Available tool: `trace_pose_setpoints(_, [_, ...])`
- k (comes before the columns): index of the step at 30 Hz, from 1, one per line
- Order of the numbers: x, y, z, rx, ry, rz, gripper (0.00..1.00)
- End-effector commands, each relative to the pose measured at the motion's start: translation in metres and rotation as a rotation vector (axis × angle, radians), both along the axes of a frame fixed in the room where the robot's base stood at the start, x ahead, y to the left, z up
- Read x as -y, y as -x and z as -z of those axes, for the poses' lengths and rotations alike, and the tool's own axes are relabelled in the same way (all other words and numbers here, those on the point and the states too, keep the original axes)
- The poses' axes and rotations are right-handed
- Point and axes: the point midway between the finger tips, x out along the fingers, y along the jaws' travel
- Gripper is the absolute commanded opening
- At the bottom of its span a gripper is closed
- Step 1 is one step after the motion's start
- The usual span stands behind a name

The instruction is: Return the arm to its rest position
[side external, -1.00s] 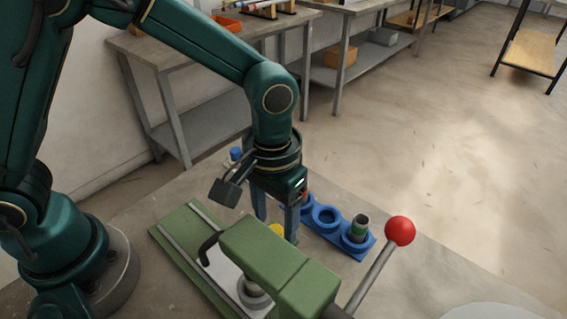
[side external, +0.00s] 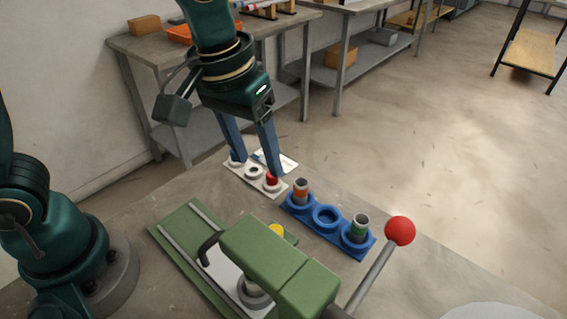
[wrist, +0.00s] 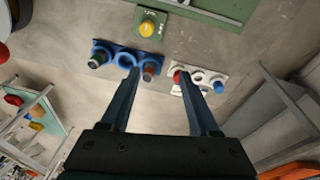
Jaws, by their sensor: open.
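My gripper (side external: 256,167) is open, with its two blue fingers pointing down and nothing between them. In the side view its fingertips overlap the white holder (side external: 255,175); the wrist view shows the table some way below the fingers (wrist: 158,72). The white holder carries a red piece (side external: 271,178) at one end, an empty ring in the middle and a blue piece (wrist: 218,87) at the other end. The blue holder (side external: 340,237) carries an orange-banded cylinder (side external: 301,190) and a green-banded cylinder (side external: 359,228), with its middle ring empty.
A green press (side external: 270,260) with a red ball handle (side external: 400,231) stands at the front. A yellow button (side external: 277,229) sits behind it. A workbench (side external: 150,45) with an orange tray (side external: 180,33) stands along the wall. Open floor lies to the right.

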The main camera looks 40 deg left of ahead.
Motion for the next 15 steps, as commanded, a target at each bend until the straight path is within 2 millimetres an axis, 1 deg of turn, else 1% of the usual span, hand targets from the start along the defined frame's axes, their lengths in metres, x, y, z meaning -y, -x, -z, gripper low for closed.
trace_pose_setpoints(1, [-0.011, 0.004, -0.012, 0.041, 0.009, -0.021, 0.62])
trace_pose_setpoints(3, [-0.024, 0.012, -0.024, 0.086, 0.014, -0.034, 0.62])
trace_pose_setpoints(6, [-0.042, 0.025, -0.036, 0.149, 0.013, -0.046, 0.62])
trace_pose_setpoints(10, [-0.061, 0.046, -0.044, 0.228, -0.002, -0.048, 0.62])
trace_pose_setpoints(15, [-0.078, 0.073, -0.040, 0.306, -0.040, -0.024, 0.62])
